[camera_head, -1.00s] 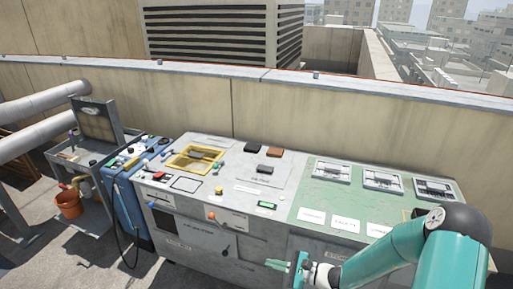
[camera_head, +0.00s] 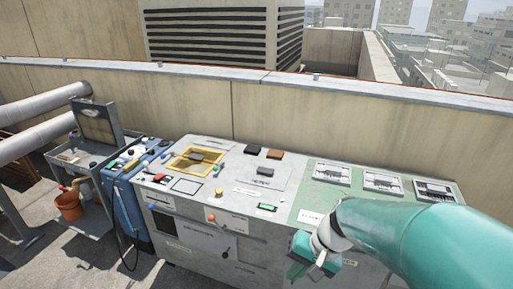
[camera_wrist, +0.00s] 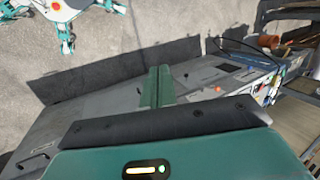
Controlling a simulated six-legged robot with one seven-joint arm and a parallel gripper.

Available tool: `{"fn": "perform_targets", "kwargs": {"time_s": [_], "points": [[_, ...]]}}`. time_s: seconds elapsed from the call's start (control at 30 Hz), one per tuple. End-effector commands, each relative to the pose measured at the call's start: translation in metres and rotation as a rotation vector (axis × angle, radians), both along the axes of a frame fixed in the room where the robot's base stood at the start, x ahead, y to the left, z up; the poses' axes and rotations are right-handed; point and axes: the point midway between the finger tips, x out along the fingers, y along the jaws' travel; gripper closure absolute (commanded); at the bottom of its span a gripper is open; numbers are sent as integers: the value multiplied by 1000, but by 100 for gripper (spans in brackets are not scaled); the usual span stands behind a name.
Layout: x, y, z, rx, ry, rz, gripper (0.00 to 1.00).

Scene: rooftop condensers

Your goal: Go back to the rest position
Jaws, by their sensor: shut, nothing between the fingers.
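My gripper (camera_head: 298,270) is at the lower right of the head view, in front of the workbench (camera_head: 225,180) and near its front edge. It points down and is partly hidden by its own wrist. In the wrist view its two green fingers (camera_wrist: 157,88) lie side by side, shut and empty. The bench front, with small knobs and dark panels, shows beyond the fingers in the wrist view. My teal arm covers the right front part of the bench top in the head view.
On the bench are a yellow-framed panel (camera_head: 197,160), dark and brown blocks (camera_head: 275,154), and white-framed units (camera_head: 332,174) on a green mat. A blue cart (camera_head: 132,200) and an orange bucket (camera_head: 69,206) stand at left. A wall runs behind. Floor in front is clear.

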Motion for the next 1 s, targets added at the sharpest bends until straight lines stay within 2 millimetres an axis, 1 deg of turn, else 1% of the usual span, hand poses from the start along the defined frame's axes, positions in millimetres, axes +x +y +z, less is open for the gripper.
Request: {"fn": "perform_targets", "kwargs": {"time_s": [0.03,0.1,0.4,0.5,0.6,0.7,1.0], "points": [[-7,-3,13,-47,-42,22,100],[-17,-10,26,-111,-93,47,100],[-58,-41,85,-360,-329,120,100],[-70,-52,101,-425,-406,131,100],[-79,-59,112,-469,-460,136,100],[-84,-64,117,-493,-489,137,100],[-85,-65,118,-500,-495,138,100]]}}
